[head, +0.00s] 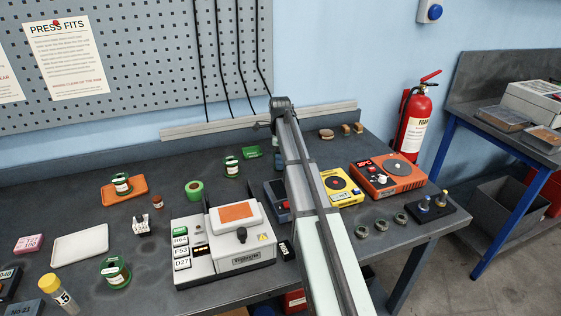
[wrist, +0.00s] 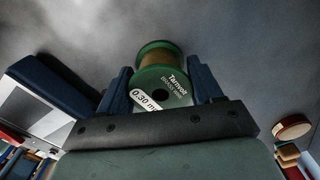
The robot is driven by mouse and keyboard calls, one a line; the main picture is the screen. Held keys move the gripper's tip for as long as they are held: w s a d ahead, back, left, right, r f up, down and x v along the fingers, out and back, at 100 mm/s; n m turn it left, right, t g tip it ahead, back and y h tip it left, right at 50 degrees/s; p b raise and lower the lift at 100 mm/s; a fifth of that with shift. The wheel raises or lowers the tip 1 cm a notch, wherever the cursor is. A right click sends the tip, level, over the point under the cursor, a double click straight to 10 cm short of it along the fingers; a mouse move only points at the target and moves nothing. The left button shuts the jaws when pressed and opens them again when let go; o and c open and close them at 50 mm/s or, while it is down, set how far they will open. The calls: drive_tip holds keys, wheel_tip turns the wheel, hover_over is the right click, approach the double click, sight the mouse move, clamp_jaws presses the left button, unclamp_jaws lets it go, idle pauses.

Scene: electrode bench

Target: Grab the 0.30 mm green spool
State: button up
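The 0.30 mm green spool (wrist: 163,82) shows in the wrist view, with a dark brown winding, printed text and a white "0.30 mm" tag. My gripper (wrist: 162,75) has its two blue fingers on either side of this spool, very close to its rim. I cannot tell whether they press on it. In the head view this spool is hidden, and my arm covers most of the gripper. Other green spools stand at the left (head: 122,184), front left (head: 115,272) and back (head: 231,167) of the bench; their tags are too small to read.
A labelled grey machine (head: 240,259), a small device with a dark screen (head: 277,194), a yellow device (head: 343,190) and an orange device (head: 400,183) stand near my arm. An orange tray (head: 140,188) and a white tray (head: 80,246) lie at the left.

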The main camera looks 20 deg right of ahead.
drive_tip(key=c, duration=0.8)
